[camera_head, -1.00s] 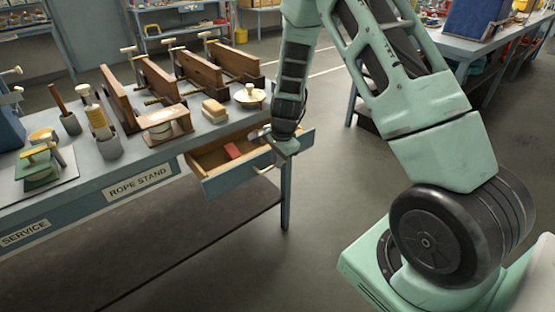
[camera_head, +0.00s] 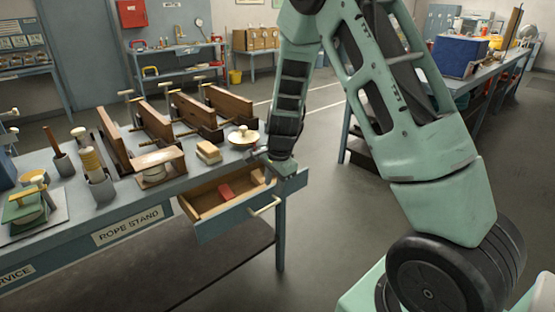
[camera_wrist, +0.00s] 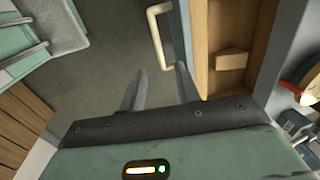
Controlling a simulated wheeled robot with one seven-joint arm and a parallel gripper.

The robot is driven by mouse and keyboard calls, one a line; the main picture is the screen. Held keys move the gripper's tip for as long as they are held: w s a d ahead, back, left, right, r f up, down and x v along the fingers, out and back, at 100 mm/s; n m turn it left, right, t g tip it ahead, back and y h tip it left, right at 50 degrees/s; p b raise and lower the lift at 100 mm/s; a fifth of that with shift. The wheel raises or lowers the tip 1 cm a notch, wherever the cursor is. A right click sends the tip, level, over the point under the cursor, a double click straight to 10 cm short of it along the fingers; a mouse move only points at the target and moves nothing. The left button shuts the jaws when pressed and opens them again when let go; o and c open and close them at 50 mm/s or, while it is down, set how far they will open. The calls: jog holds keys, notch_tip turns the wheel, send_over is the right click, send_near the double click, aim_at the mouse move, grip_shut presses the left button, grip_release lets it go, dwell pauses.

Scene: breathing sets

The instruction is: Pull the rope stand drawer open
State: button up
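The rope stand drawer (camera_head: 232,225) stands pulled out from under the bench marked ROPE STAND, its wooden inside showing a red block. Its pale bar handle (camera_head: 264,206) is on the grey front. My gripper (camera_head: 282,168) is above the drawer's right end, close to the front's top edge. In the wrist view, the two fingers of my gripper (camera_wrist: 160,78) are apart with nothing between them. The open drawer (camera_wrist: 222,50) is to the right there, with a wooden block inside.
The bench top (camera_head: 75,205) carries wooden clamps, a brush block (camera_head: 209,152), a small dish (camera_head: 243,137) and several pots. The floor (camera_head: 340,235) in front is clear. Another bench stands at the back right.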

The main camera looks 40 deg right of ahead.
notch_tip(320, 180, up, 9)
jog(key=s, duration=0.1)
jog(key=shift+s+r+p, duration=0.2)
jog(key=shift+s+p, duration=0.1)
jog(key=shift+s, duration=0.1)
